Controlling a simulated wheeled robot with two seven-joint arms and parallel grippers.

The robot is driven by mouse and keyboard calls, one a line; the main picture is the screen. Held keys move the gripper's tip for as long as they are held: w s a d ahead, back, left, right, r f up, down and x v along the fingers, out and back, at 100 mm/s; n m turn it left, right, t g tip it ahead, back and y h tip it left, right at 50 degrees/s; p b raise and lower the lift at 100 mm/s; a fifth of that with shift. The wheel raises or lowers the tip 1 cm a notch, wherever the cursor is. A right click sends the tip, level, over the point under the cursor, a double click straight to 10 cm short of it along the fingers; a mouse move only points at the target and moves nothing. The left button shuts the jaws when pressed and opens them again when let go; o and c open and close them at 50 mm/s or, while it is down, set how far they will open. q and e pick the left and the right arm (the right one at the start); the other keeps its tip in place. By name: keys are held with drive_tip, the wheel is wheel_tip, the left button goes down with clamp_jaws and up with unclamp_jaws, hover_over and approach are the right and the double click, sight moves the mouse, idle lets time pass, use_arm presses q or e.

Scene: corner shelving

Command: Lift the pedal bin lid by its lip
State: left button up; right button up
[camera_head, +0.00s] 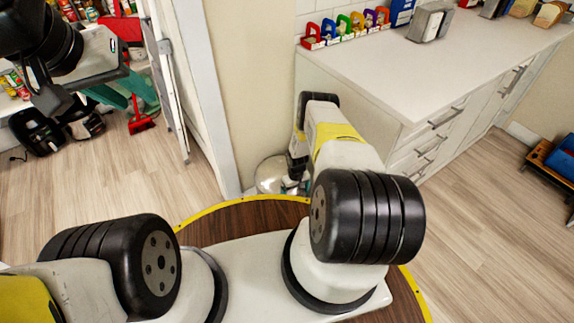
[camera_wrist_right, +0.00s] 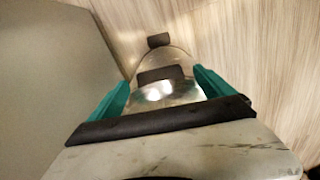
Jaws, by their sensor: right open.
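The pedal bin (camera_head: 270,176) is a shiny silver bin on the floor by the wall end, partly hidden behind my right arm. In the right wrist view the bin (camera_wrist_right: 180,62) shows a rounded, reflective top with a dark rectangular patch and a small black part at its far end. My right gripper (camera_wrist_right: 160,88) is open, with its teal fingers on either side of the bin's top. I cannot tell whether they touch it. The lid's lip is not clearly visible. My left gripper (camera_head: 122,90) is at the upper left, away from the bin; its finger opening is unclear.
A white counter with drawers (camera_head: 425,150) stands right of the bin, and a beige wall (camera_head: 240,80) rises behind it. Colourful padlock-like items (camera_head: 345,28) line the counter's back. Shelves and a red brush (camera_head: 142,120) are at left.

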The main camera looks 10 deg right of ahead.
drive_tip(key=shift+c, duration=0.3)
clamp_jaws()
drive_tip(key=r+g, duration=0.1)
drive_tip(key=r, duration=0.1)
drive_tip(key=w+r+g, duration=0.1)
drive_tip(key=r, duration=0.2)
drive_tip(key=w+r, duration=0.1)
drive_tip(key=r, duration=0.1)
drive_tip(key=shift+w+a+r+g+h, duration=0.2)
drive_tip(key=shift+a+r+g+h, duration=0.1)
drive_tip(key=shift+r+g, duration=0.1)
drive_tip(key=w+a+r, duration=0.1)
drive_tip(key=w+r, duration=0.3)
drive_tip(key=r, duration=0.3)
drive_tip(key=shift+w+r, duration=0.3)
drive_tip(key=shift+w, duration=0.1)
